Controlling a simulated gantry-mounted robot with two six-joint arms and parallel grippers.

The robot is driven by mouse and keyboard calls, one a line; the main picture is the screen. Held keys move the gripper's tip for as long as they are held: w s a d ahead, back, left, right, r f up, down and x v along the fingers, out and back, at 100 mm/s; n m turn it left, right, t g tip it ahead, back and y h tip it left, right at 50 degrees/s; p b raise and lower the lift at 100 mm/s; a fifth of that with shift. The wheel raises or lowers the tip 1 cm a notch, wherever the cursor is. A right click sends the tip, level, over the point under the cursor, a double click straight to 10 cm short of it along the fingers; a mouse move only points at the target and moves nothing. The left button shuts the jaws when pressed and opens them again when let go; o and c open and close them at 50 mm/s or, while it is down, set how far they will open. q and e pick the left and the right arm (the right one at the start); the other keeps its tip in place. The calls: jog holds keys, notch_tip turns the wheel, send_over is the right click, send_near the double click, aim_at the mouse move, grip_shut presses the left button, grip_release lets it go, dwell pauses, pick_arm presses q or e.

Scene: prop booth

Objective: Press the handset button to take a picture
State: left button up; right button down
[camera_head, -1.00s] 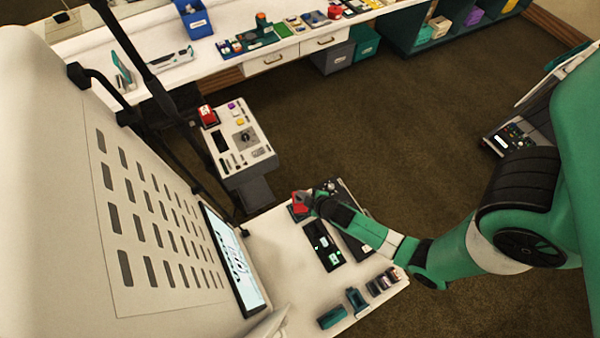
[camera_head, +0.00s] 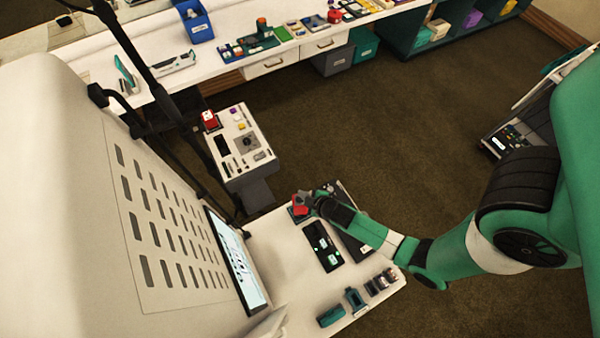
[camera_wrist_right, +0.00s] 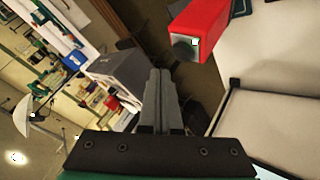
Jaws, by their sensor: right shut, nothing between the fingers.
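A red block (camera_head: 300,204), which looks like the handset, stands at the far end of the white desk. In the right wrist view the red block (camera_wrist_right: 203,24) has a grey end face with a dark round spot, which may be its button, and a small white-green square. My right gripper (camera_head: 313,202) is right beside it in the head view. In the right wrist view its fingers (camera_wrist_right: 160,72) are shut and empty, with the tips left of and below the grey face. I cannot tell whether they touch it. My left gripper is not in view.
The white desk (camera_head: 270,232) carries a dark device (camera_head: 322,246), a teal block (camera_head: 331,316) and a screen (camera_head: 237,257) at its left edge. A control console (camera_head: 240,145) with a red item (camera_head: 210,120) stands behind. Brown floor (camera_head: 350,110) is open beyond.

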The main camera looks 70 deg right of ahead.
notch_tip(320, 180, up, 4)
jog(key=p, duration=0.3)
jog(key=shift+f, duration=0.2)
dwell(0.5)
